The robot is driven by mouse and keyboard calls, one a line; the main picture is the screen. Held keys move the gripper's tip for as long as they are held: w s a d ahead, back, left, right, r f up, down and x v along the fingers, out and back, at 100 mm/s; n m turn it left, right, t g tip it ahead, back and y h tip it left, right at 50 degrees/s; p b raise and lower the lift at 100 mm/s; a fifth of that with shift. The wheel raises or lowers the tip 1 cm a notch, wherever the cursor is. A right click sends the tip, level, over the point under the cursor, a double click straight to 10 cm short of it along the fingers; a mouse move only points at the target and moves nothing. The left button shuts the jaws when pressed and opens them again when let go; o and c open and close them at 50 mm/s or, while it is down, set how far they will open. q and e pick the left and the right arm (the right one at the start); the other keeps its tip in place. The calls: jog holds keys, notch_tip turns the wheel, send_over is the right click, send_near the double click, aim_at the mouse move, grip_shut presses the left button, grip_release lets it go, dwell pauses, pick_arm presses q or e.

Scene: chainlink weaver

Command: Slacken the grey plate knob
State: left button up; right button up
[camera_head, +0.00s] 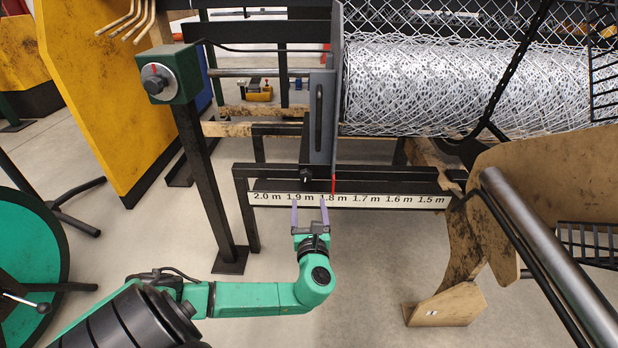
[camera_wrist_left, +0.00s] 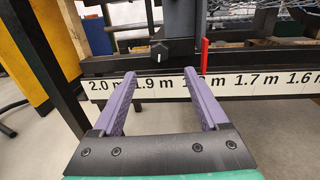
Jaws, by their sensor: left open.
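The grey plate (camera_head: 322,105) stands upright beside the wire mesh roll. A small black knob (camera_head: 306,176) with a white mark sits at its lower end, just above the white length scale (camera_head: 345,200). The knob also shows in the left wrist view (camera_wrist_left: 159,50), beyond the fingers and roughly centred between them. A red pointer (camera_head: 333,184) is just right of the knob. My left gripper (camera_head: 309,204) is open and empty, its two purple fingers pointing at the scale, a little short of the knob. My right gripper is not in view.
A green box with a grey dial (camera_head: 155,82) stands on a black post at left. The mesh roll (camera_head: 465,85) fills the upper right. Black rails run behind the scale. A worn wooden frame (camera_head: 450,300) is at right; floor below the scale is clear.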

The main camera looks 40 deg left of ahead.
aim_at(306, 178)
pick_arm(q)
jog(key=b+x, duration=0.1)
jog(key=x, duration=0.2)
jog(key=b+x, duration=0.2)
jog(key=x, duration=0.2)
jog(key=f+b+x, duration=0.1)
jog(key=x, duration=0.3)
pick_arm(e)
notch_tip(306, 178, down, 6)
pick_arm(q)
jog(key=b+x, duration=0.1)
jog(key=x, duration=0.1)
jog(key=shift+w+a+r, duration=0.2)
jog(key=shift+a, duration=0.05)
grip_shut()
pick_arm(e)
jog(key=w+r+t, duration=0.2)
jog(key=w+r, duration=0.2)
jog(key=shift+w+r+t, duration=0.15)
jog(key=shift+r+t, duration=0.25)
